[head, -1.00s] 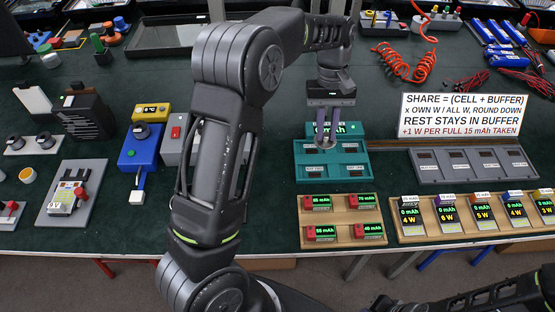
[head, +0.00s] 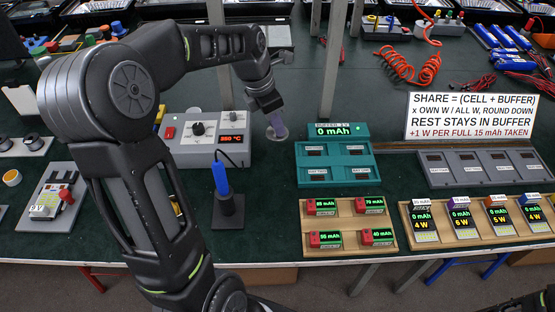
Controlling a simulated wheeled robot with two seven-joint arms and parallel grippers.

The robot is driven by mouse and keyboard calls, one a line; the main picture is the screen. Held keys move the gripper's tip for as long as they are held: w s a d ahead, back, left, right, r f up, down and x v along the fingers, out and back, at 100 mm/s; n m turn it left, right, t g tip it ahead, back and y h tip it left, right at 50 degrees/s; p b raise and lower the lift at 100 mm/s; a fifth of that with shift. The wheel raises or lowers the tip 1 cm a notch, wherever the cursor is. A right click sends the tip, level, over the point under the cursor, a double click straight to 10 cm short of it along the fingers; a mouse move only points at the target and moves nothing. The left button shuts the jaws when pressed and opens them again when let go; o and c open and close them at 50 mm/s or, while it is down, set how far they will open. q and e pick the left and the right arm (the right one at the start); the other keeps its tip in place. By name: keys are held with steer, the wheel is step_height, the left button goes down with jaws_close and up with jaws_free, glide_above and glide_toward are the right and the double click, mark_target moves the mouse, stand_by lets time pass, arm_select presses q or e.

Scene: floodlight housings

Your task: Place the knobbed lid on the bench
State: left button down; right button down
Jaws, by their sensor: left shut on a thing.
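My left gripper (head: 275,119) points down over the green bench (head: 265,190), left of the teal buffer unit. It is shut on the knobbed lid (head: 278,134), a small, pale, clear-looking disc below the fingertips. The fingers hide most of the knob. I cannot tell whether the lid touches the bench or hangs just above it. The teal buffer unit (head: 335,162) has several dark recessed slots and a display (head: 338,130) reading 0 mAh.
A grey soldering station (head: 205,139) stands left of the lid, with a blue-handled iron in its stand (head: 227,200) in front. A wooden tray of red-ended cells (head: 348,222) lies in front of the buffer unit. Bare bench lies between the iron stand and that tray.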

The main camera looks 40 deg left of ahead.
mark_target(274, 135)
arm_select(q)
steer(key=shift+f, duration=3.1)
steer(key=shift+f, duration=1.9)
steer(key=shift+f, duration=0.1)
steer(key=c, duration=1.3)
jaws_free()
steer(key=v, duration=1.2)
